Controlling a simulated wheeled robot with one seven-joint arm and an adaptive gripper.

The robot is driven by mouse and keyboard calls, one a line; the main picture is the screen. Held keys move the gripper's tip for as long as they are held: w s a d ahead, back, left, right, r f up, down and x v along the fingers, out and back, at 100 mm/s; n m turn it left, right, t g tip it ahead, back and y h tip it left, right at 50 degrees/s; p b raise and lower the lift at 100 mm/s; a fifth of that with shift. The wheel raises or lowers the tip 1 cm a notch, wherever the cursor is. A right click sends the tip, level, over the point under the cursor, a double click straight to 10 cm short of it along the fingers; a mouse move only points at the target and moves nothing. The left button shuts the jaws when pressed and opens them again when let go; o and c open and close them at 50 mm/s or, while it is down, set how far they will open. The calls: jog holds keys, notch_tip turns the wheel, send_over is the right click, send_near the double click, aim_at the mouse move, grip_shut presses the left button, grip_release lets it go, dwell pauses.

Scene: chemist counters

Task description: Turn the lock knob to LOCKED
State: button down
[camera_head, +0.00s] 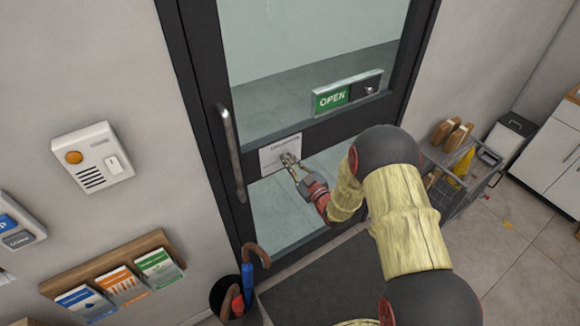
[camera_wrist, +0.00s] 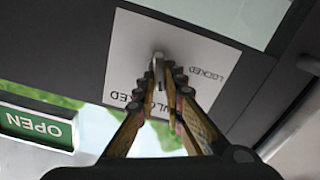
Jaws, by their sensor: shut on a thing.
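The lock knob (camera_wrist: 158,62) is a small metal piece on a white plate (camera_wrist: 130,55) on the dark door frame. The plate also shows in the head view (camera_head: 269,158). In the wrist view the plate appears turned over, with "LOCKED" at its right and "UNLOCKED" at its lower part, partly covered by my fingers. My gripper (camera_wrist: 168,82) is shut on the knob, one finger on either side of it. In the head view my gripper (camera_head: 291,162) reaches the plate from the lower right. The knob's exact angle is hard to tell, as the fingers cover part of it.
A green OPEN sign (camera_head: 346,92) is on the door above the plate. A long door handle (camera_head: 231,150) stands left of the plate. An umbrella stand (camera_head: 226,296) is at the lower left, and a wire basket (camera_head: 463,190) stands to the right.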

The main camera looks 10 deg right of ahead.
jog(key=n+b, duration=0.4)
jog(key=b, duration=0.2)
jog(key=f+n+b, duration=0.1)
jog(key=n+b, duration=0.4)
jog(key=b, duration=0.1)
jog(key=n+b, duration=0.4)
jog(key=b, duration=0.3)
jog(key=shift+s+a+f+n, duration=0.15)
jog(key=shift+a+n, duration=0.25)
jog(key=c, duration=1.9)
grip_release()
